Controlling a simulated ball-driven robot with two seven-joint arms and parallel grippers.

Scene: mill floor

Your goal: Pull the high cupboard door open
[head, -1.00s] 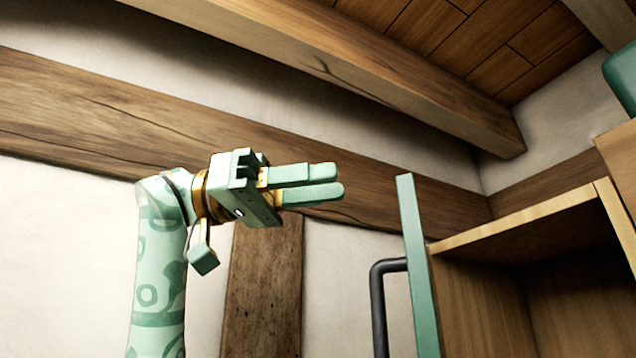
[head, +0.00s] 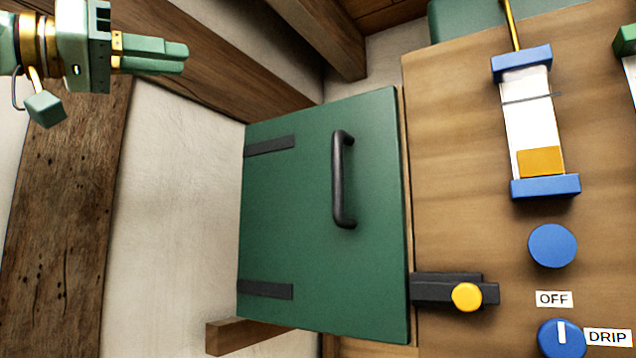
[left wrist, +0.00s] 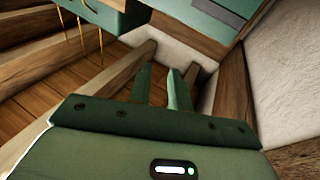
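The green cupboard door (head: 290,210) fills the middle of the head view. It appears shut, lying against the wooden cupboard front. It has dark hinge straps (head: 268,146) on its left side and a black bar handle (head: 340,180) standing upright towards its upper right. A dark latch with a yellow knob (head: 466,297) sits at its lower right edge. My left gripper (head: 186,58) is at the upper left, well apart from the door and handle. Its fingers also show in the left wrist view (left wrist: 161,75), with a gap and nothing between them. My right gripper is not in view.
Right of the door, the wooden panel (head: 450,150) carries a blue-ended gauge (head: 535,120), a blue button (head: 552,245) and a blue dial (head: 562,338) by OFF and DRIP labels. Timber beams (head: 200,60) run behind my left gripper. A wooden bracket (head: 235,335) sticks out below the door.

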